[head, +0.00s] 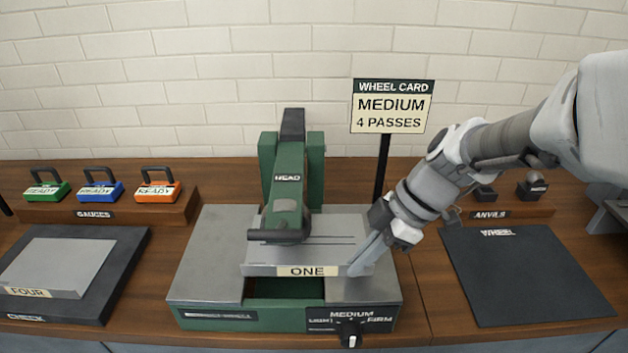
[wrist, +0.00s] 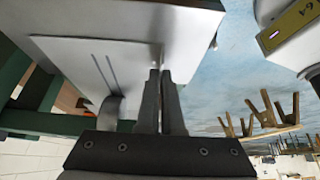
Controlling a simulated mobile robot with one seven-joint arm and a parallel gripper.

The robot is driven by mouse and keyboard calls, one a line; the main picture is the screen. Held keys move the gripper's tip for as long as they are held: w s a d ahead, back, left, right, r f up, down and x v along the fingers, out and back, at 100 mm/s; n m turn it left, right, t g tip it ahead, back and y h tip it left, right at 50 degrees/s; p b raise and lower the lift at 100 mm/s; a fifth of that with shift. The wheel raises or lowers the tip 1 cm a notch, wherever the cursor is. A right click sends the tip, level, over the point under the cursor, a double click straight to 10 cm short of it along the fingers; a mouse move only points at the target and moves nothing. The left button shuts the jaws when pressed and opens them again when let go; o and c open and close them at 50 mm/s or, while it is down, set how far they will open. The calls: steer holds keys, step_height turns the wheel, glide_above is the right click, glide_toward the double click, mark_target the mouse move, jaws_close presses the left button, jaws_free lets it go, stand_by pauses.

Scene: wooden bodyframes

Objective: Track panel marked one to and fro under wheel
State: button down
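The panel marked one (head: 342,224) is a grey sheet lying on the grey bed of the green wheel machine (head: 291,165), under its head. Its front lip bears the label ONE, and two dark parallel lines run across its top. It also shows in the wrist view (wrist: 75,55). My gripper (head: 360,267) is at the right end of the front lip. In the wrist view its fingers (wrist: 161,75) are nearly together, with the panel's thin edge between their tips. The wheel's contact with the panel is hidden by the head.
The wheel card (head: 391,106) reads MEDIUM, 4 PASSES. A knob (head: 350,333) sits below the MEDIUM mark on the machine's front. Panel four (head: 55,265) lies on the left dark mat. The right mat (head: 530,275) is clear. Gauges (head: 100,188) and anvils stand behind.

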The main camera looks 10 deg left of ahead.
steer(key=shift+s+a+b, duration=0.25)
steer(key=shift+a, duration=0.85)
steer(key=shift+s+a+b, duration=0.2)
steer(key=shift+s+a, duration=0.1)
steer(key=shift+a, duration=0.85)
steer(key=shift+s+a+b, duration=0.25)
steer(key=shift+a, duration=0.85)
steer(key=c, duration=1)
jaws_free()
steer(key=shift+o, duration=0.4)
steer(key=o, duration=0.5)
steer(key=shift+d, duration=0.15)
steer(key=shift+w+d+b, duration=0.2)
steer(key=shift+d, duration=0.6)
steer(key=shift+w+d+b, duration=0.2)
steer(key=shift+w+d, duration=0.05)
steer(key=shift+d, duration=0.5)
steer(key=shift+w+d+b, duration=0.2)
steer(key=shift+d, duration=0.6)
